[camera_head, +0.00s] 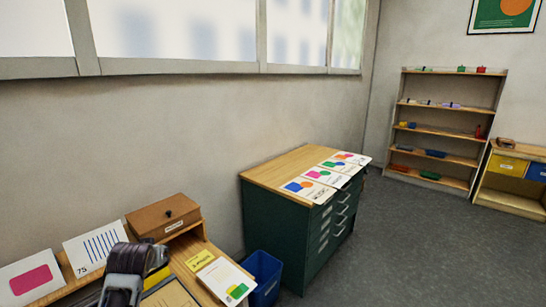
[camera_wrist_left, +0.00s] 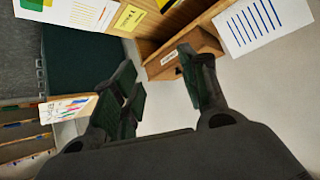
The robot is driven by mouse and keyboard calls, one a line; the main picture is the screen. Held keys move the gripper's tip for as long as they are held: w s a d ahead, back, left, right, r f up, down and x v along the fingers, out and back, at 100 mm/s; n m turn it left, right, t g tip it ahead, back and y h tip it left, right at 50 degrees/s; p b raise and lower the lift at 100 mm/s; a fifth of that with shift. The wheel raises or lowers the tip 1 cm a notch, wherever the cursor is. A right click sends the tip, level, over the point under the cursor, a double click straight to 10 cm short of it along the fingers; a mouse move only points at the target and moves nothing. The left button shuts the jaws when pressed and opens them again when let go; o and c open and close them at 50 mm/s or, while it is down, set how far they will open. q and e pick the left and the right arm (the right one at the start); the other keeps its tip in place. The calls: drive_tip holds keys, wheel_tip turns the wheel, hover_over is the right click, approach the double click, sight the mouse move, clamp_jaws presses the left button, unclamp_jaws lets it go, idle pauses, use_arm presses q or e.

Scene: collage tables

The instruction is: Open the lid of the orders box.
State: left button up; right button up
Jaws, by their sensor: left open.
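The orders box is most likely the brown wooden box (camera_head: 150,221) on the shelf of the desk against the wall. Its lid is shut and has a small dark round knob (camera_head: 168,213). A pale label is on its front, too small to read. In the left wrist view the box (camera_wrist_left: 168,58) shows tilted beyond my fingers. My left gripper (camera_head: 128,262) is in front of and below the box, apart from it. In the left wrist view its fingers (camera_wrist_left: 156,64) are spread with nothing between them. My right gripper is not in view.
Cards with a pink shape (camera_head: 32,281) and blue stripes (camera_head: 97,246) stand left of the box. A yellow label (camera_head: 199,260) and a printed sheet (camera_head: 226,281) lie on the desk. A blue bin (camera_head: 263,278) and a green drawer cabinet (camera_head: 275,226) stand to the right.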

use_arm(q)
drive_tip(key=s+d+f+m+g+h, duration=0.15)
drive_tip(key=s+d+f, duration=0.35)
drive_tip(key=s, duration=0.5)
drive_tip(key=s+d+f+m+g+h, duration=0.1)
drive_tip(key=s+d+f+m+g, duration=0.1)
drive_tip(key=s+d+f, duration=0.55)
drive_tip(key=s+d+f+m+g+h, duration=0.15)
drive_tip(key=s+f, duration=0.25)
drive_tip(key=s, duration=0.7)
wheel_tip(320, 180, down, 36)
drive_tip(key=s+g+b, duration=0.2)
drive_tip(key=s, duration=0.1)
drive_tip(key=s+a+f+b, duration=0.1)
drive_tip(key=s+a+f, duration=0.1)
drive_tip(key=s+f, duration=0.8)
drive_tip(key=s+a+f+g+b, duration=0.1)
drive_tip(key=s+a+f, duration=0.1)
drive_tip(key=s+f, duration=0.8)
drive_tip(key=shift+s+f+y, duration=0.3)
drive_tip(key=shift+s+f, duration=0.1)
drive_tip(key=shift+s, duration=0.55)
